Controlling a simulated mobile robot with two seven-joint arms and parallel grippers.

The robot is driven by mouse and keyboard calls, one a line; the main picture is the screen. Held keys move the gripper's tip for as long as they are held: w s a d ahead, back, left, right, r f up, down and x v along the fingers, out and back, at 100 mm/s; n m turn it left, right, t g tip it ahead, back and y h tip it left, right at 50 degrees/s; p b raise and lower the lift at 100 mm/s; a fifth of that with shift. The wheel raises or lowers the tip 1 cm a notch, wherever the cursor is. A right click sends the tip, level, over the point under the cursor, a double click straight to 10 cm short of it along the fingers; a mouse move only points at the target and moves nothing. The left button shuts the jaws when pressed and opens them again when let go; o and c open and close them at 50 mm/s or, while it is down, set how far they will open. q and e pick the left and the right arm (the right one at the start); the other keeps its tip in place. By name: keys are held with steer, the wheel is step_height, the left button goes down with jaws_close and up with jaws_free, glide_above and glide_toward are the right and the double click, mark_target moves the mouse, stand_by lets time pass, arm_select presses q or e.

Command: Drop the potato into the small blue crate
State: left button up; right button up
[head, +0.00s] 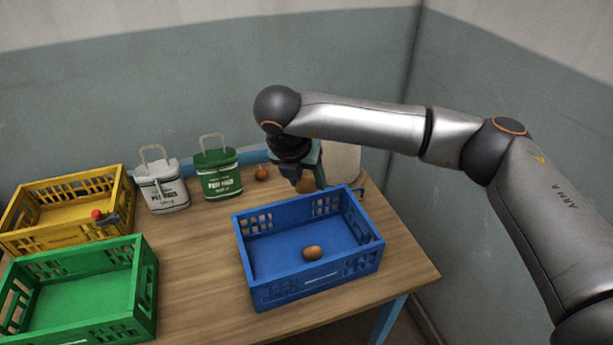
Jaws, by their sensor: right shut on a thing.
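My right gripper (297,174) reaches down behind the far wall of the blue crate (272,294). It is shut on a brown rounded thing, seemingly the potato (307,185), which is partly hidden by the gripper. The held thing is beyond the crate's far rim, not over its floor. Another brown, oval, potato-like thing (313,253) lies inside the blue crate near its front wall. My left gripper is not in view.
A small brown onion-like thing (261,173) lies behind the crate. A green sack (217,176) and white sack (162,187) stand upright at the back. Yellow (125,193) and green (147,295) crates are at left. A pale object (342,163) stands behind my gripper.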

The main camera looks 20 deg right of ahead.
step_height(320, 180, down, 6)
steer(key=shift+b, duration=1.2)
steer(key=o, duration=1.4)
steer(key=b+v, duration=0.2)
steer(key=v, duration=1)
steer(key=shift+s+r, duration=0.1)
steer(key=shift+r, duration=0.15)
